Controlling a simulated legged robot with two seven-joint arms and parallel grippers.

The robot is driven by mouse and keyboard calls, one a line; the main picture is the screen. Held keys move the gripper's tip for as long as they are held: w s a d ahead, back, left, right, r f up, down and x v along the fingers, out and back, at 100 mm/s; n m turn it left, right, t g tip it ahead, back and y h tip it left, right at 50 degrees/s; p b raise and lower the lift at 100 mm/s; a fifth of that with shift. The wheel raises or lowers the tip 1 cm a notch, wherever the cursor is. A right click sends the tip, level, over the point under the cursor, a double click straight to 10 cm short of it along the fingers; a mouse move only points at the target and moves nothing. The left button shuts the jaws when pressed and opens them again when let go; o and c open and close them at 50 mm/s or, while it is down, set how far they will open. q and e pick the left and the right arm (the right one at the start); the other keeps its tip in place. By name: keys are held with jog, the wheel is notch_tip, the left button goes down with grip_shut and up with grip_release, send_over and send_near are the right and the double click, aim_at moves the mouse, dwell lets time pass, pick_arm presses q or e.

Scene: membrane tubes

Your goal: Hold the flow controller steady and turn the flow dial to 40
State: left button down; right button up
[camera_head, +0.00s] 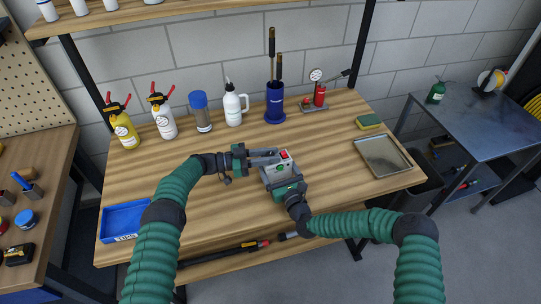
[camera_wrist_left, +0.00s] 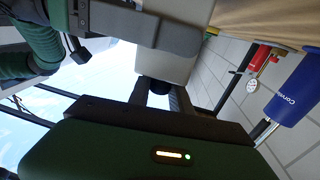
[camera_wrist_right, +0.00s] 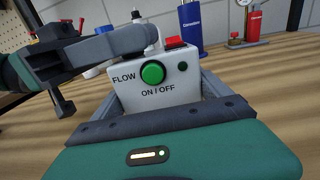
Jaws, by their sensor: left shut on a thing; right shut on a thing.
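The flow controller (camera_head: 271,176) is a pale grey box near the middle of the wooden table. In the right wrist view its face (camera_wrist_right: 186,94) reads FLOW and ON/OFF, with a green button (camera_wrist_right: 152,72) and a red switch (camera_wrist_right: 175,42) on top. My right gripper (camera_head: 287,187) is shut on the box, one finger along each side. My left gripper (camera_head: 277,156) reaches in from the left and is shut at the box's upper left. In the left wrist view its fingers close on a dark knob (camera_wrist_left: 157,86), apparently the flow dial, mostly hidden. The dial's setting cannot be read.
Bottles (camera_head: 163,118) and a blue holder (camera_head: 275,103) stand along the back. A red gauge pump (camera_head: 320,95) is back right. A metal tray (camera_head: 383,157) and sponge (camera_head: 368,122) lie right; a blue bin (camera_head: 125,221) front left. The table around the controller is clear.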

pick_arm(q)
jog(key=shift+a+f, duration=0.1)
dwell(0.3)
jog(key=c, duration=1.2)
grip_release()
jog(key=shift+o, duration=0.2)
jog(key=s+a, duration=0.2)
jog(key=a, duration=0.9)
jog(key=shift+a, duration=0.4)
jog(key=shift+s+f, duration=0.1)
jog(key=shift+f, duration=0.05)
